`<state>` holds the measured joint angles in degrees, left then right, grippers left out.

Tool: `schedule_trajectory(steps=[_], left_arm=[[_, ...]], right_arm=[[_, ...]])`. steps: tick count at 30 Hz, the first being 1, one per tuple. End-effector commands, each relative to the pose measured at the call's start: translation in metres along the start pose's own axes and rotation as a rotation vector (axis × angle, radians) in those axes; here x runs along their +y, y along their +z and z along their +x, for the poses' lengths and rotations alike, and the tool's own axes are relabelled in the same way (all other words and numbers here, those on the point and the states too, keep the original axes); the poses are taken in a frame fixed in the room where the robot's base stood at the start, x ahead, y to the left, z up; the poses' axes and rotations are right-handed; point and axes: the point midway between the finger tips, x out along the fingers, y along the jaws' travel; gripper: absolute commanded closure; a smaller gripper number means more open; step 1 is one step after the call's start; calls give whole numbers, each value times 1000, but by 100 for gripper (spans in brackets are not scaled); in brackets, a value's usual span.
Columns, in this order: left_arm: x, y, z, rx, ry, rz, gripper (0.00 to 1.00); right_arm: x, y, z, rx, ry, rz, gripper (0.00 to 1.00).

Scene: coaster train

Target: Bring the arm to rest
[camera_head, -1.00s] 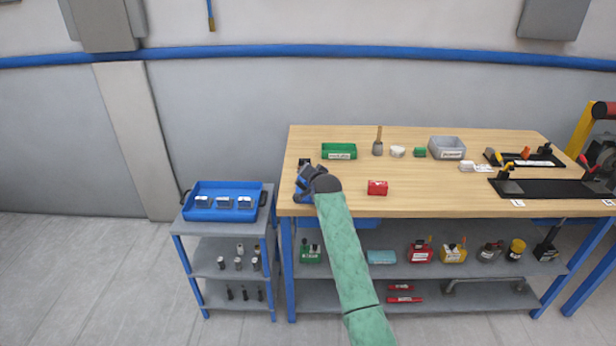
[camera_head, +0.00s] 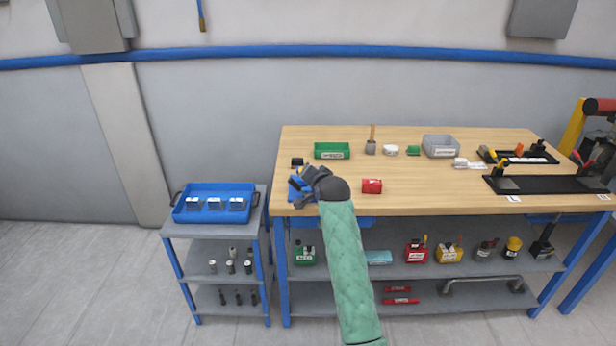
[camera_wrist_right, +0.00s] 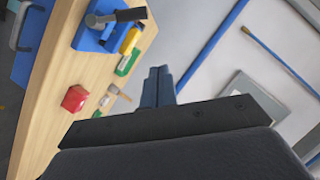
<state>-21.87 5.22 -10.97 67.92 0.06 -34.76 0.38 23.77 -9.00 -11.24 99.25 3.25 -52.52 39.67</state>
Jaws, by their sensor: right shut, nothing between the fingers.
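My right arm, in a green sleeve, reaches over the near left part of the wooden workbench (camera_head: 425,180) in the head view. Its dark gripper (camera_head: 312,178) is above the bench's left end, beside and partly in front of a blue fixture (camera_head: 296,190). In the right wrist view the two fingers (camera_wrist_right: 158,86) are together with nothing between them. That view also shows the blue fixture (camera_wrist_right: 86,40) with a grey and black part on it, apart from the fingers. My left gripper is not in view.
A red box (camera_head: 372,186) sits right of my gripper, and a green bin (camera_head: 332,151) behind it. A grey bin (camera_head: 441,146) and black tool holders (camera_head: 545,185) are farther right. A blue tray (camera_head: 214,216) stands on the cart (camera_head: 185,232) at left.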

Motion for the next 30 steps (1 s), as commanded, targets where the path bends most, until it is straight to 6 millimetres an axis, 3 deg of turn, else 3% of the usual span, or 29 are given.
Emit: schedule_trajectory(steps=[13,20,24,30], left_arm=[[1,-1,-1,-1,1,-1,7],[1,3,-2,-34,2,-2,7],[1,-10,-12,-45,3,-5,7],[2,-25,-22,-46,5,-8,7]], right_arm=[[0,0,-2,0,0,-21,100],[0,-1,2,18,-7,-239,100],[23,15,23,1,19,-431,100],[98,63,43,-75,88,-590,100]])
